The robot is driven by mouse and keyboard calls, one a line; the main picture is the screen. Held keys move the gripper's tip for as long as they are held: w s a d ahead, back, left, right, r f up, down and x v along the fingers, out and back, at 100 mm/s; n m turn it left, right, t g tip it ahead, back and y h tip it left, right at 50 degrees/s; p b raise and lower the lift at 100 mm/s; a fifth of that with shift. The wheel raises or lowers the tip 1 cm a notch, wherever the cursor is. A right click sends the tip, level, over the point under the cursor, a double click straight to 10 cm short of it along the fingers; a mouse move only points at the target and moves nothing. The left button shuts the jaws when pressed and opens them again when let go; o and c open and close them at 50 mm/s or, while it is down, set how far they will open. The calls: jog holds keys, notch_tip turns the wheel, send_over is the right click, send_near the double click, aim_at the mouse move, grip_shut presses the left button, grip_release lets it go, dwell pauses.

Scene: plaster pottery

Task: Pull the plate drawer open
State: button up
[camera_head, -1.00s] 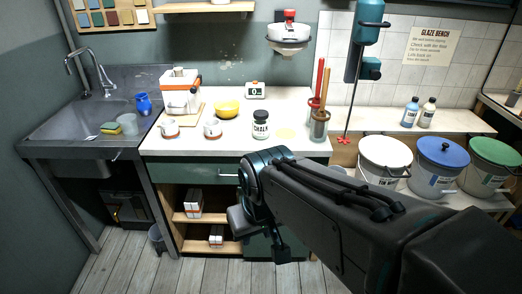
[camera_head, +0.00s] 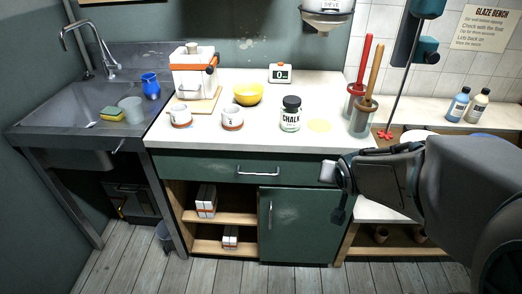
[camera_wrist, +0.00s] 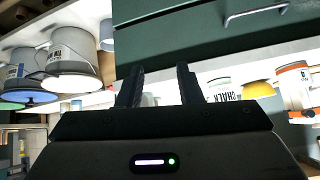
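The plate drawer (camera_head: 205,165) is a wide dark green front below the white counter, and it sits shut, flush with the cabinet. Its silver bar handle (camera_head: 258,173) is in plain view at the middle of the front. In the wrist view the handle (camera_wrist: 255,15) is at the upper right, beyond the fingers. My gripper (camera_head: 330,172) is at the right end of the drawer, to the right of the handle and apart from it. In the wrist view its two fingers (camera_wrist: 159,84) are spread with nothing between them.
The counter (camera_head: 215,135) holds a chalk jar (camera_head: 290,114), cups, a yellow bowl (camera_head: 248,94) and a coffee machine (camera_head: 193,72). Below the drawer are open shelves with white boxes and a green cabinet door (camera_head: 290,225). The sink (camera_head: 85,105) is at the left; the floor in front is clear.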

jog(key=w+a+f+t+y+b, duration=0.1)
jog(key=w+f+t+y+b, duration=0.1)
jog(key=w+f+b, duration=0.35)
jog(key=m+t+y+b, duration=0.4)
jog(key=m+y+b, duration=0.1)
jog(key=y+b, duration=0.7)
send_near(259, 174)
jog(key=shift+y, duration=0.3)
jog(key=x, duration=0.3)
jog(key=b+x, duration=0.1)
jog(key=x, duration=0.6)
jog(key=shift+w+f, duration=0.35)
jog(key=shift+f, duration=0.05)
grip_shut()
